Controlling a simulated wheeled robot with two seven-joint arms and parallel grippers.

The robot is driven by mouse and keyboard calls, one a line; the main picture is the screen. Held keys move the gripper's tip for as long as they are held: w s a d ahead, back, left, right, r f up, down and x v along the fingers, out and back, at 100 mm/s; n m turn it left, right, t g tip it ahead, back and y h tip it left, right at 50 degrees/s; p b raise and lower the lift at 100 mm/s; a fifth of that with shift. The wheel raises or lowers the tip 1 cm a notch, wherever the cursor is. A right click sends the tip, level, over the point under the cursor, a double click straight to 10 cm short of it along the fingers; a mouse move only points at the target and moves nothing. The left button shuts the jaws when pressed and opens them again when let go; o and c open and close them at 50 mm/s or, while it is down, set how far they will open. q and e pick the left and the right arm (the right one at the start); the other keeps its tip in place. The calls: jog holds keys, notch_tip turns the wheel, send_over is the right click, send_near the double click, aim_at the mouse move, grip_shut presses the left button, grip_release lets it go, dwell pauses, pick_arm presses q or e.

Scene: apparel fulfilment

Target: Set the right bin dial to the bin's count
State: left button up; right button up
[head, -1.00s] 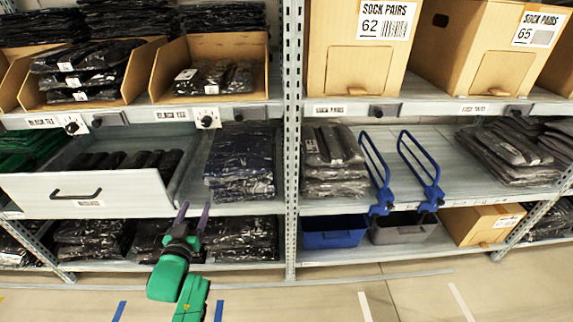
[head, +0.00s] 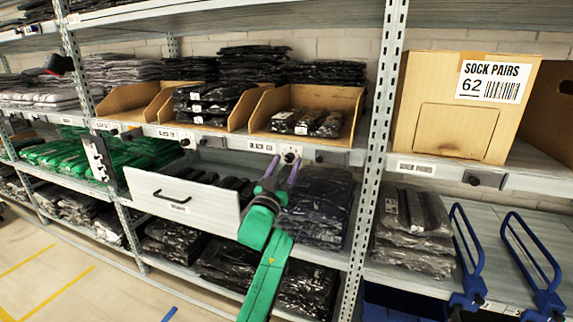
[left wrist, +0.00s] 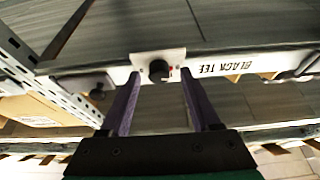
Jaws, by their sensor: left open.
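The right bin (head: 345,105) is an open-front cardboard bin on the upper shelf, with dark bagged packages (head: 308,123) in it; three seem to show at its front, and any behind are hidden. Its dial (head: 290,157) is a dark knob on a white plate on the shelf edge below. The dial also shows in the left wrist view (left wrist: 158,71), with a small red mark beside it. My left gripper (head: 281,167) is open, its two purple fingers pointing at the dial. In the left wrist view the fingertips (left wrist: 160,78) lie either side of the knob; contact cannot be told.
The left bin (head: 242,107) holds stacked black packages, with its own dial (head: 187,142) below. An open grey drawer (head: 185,201) juts out below left of the dial. A perforated upright (head: 377,150) stands to the right. Blue hoop handles (head: 530,255) stand at the lower right.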

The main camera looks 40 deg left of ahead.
pick_arm(q)
jog(key=shift+w+r, duration=0.1)
jog(key=shift+w, duration=0.1)
grip_shut()
